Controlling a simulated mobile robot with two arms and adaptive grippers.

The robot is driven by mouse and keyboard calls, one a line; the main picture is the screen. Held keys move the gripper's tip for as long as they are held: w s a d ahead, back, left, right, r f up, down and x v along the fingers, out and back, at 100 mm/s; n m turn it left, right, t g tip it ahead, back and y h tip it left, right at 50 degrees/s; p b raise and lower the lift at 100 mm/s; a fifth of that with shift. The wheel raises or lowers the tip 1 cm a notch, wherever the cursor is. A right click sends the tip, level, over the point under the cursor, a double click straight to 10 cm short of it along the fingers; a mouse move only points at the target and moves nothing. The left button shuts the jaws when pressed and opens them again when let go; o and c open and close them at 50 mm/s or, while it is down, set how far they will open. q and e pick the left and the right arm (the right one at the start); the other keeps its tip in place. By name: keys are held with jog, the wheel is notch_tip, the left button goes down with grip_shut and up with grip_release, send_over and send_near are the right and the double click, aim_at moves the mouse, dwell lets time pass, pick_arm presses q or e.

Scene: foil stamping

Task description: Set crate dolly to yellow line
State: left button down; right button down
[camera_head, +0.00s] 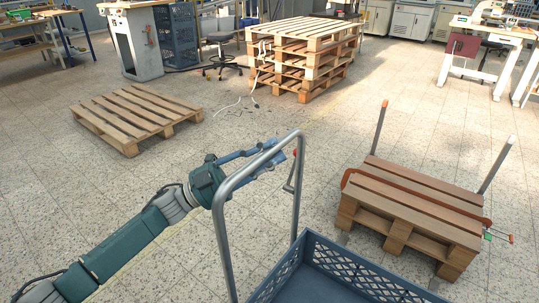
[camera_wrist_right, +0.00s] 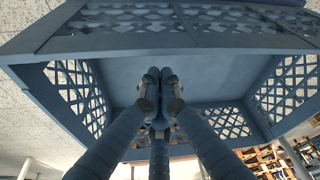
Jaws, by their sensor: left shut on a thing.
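The blue crate (camera_head: 345,275) stands at the bottom of the head view, cut off by the lower edge. A grey tubular push handle (camera_head: 222,235) rises beside it; the dolly's base is hidden. My left gripper (camera_head: 277,153) is shut on the handle near its upper bend. In the right wrist view the crate's lattice wall (camera_wrist_right: 75,90) and bottom fill the picture. My right gripper (camera_wrist_right: 160,78) shows there with its fingertips together, in front of the crate and holding nothing visible. A faint yellowish strip (camera_head: 130,264) on the floor runs along my left arm, partly hidden by it.
A single pallet (camera_head: 135,112) lies at the left. A pallet stack (camera_head: 300,55) and a stool (camera_head: 222,55) stand behind. The tiled floor between is mostly free.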

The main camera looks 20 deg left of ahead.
pick_arm(q)
jog(key=shift+s+d+f, duration=0.1)
jog(key=shift+s+f, duration=0.05)
jog(key=shift+f, duration=0.05)
jog(key=c, duration=1.5)
grip_release()
jog(key=shift+o, duration=0.7)
jog(key=shift+s+a+r, duration=0.15)
jog(key=shift+a, duration=0.1)
jog(key=v, duration=1.2)
